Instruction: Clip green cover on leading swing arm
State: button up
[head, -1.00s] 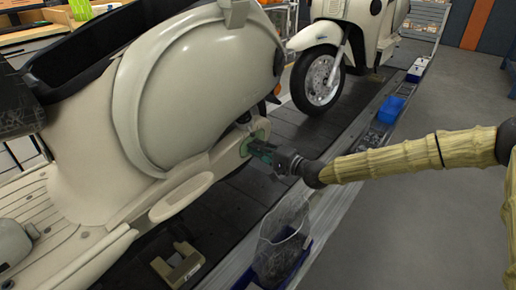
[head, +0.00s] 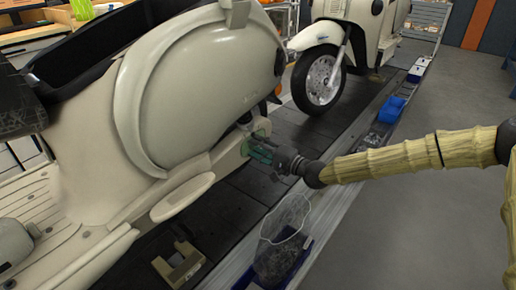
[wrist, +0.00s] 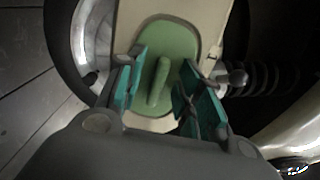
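The green cover (wrist: 181,43) is an oval plate with a raised rib (wrist: 158,80). It lies against the cream swing arm (wrist: 213,16) of the leading scooter (head: 190,90). In the head view the green cover (head: 262,130) shows only in part behind my gripper. My gripper (head: 258,152) reaches in from the right. In the wrist view, the teal fingers of my gripper (wrist: 160,92) stand apart on either side of the rib, with a gap visible on each side. I cannot tell whether the cover's edge is fully seated.
A clear bag in a blue bin (head: 250,282) stands below my arm. Another blue bin (head: 391,109) sits farther along the conveyor edge. A second cream scooter (head: 345,30) stands behind. A shock spring (wrist: 265,78) is close right of the fingers. The grey floor at right is clear.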

jog(key=v, duration=1.2)
